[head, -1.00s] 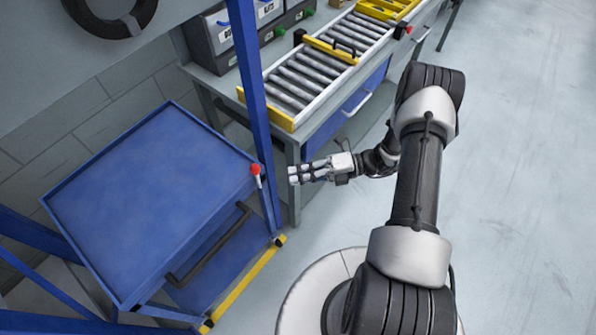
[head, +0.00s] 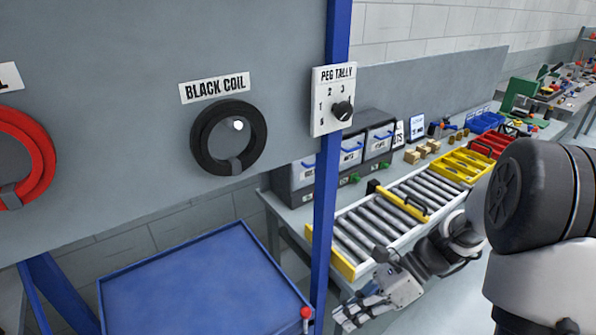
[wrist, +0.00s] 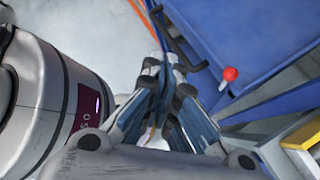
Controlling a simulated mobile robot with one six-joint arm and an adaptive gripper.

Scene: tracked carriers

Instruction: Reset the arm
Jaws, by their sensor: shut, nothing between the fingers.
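My gripper (head: 350,318) shows at the lower middle of the head view, shut and empty. It hangs in front of the roller conveyor bench, just right of the blue post. In the wrist view my gripper's fingers (wrist: 160,135) are together with nothing between them. My arm is bent, its large dark joint filling the right of the head view.
A blue cart (head: 190,285) with a red knob (head: 306,313) stands left of my gripper. The blue post (head: 325,190) rises between cart and roller conveyor (head: 375,230). A black coil (head: 203,150) and a peg tally dial (head: 342,110) hang above. Bare floor shows in the wrist view.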

